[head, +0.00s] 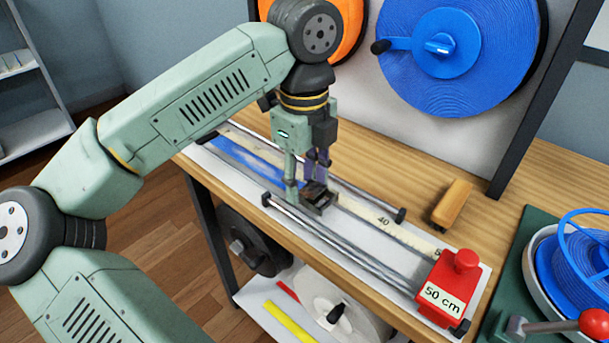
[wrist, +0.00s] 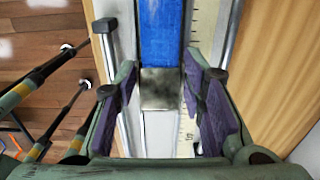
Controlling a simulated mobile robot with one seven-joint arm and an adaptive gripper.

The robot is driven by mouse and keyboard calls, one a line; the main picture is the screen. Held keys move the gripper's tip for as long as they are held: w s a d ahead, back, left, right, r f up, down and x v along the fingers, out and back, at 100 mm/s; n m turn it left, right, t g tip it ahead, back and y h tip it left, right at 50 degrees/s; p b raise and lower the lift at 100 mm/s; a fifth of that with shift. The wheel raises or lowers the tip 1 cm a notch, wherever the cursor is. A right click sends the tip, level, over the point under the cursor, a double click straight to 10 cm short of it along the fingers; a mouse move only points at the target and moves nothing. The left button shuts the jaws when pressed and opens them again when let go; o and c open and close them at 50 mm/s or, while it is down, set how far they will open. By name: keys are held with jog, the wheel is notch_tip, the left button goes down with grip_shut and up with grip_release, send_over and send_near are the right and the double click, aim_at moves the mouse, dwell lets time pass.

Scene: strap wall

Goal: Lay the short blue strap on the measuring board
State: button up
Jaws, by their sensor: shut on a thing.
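The blue strap (head: 247,160) lies lengthwise along the measuring board (head: 395,238), beside its printed scale. In the wrist view the strap (wrist: 161,35) runs straight up the picture and ends in a grey metal end piece (wrist: 161,88). In the wrist view the purple pads of my gripper (wrist: 163,105) stand either side of that end. The exact contact and the strap's far end are hard to see.
Metal rails (head: 340,238) flank the board. A red block (head: 450,285) marked 50 cm stands at its near right end. A tan block (head: 453,205) lies on the bench to the right. A large blue reel (head: 455,75) hangs behind. A dish with coiled blue strap (head: 580,260) stands at far right.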

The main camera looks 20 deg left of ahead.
jog(key=shift+f+b, duration=0.3)
jog(key=shift+f, duration=0.3)
jog(key=o, duration=1.3)
jog(key=shift+r, duration=0.1)
notch_tip(320, 180, up, 7)
jog(key=shift+r, duration=0.2)
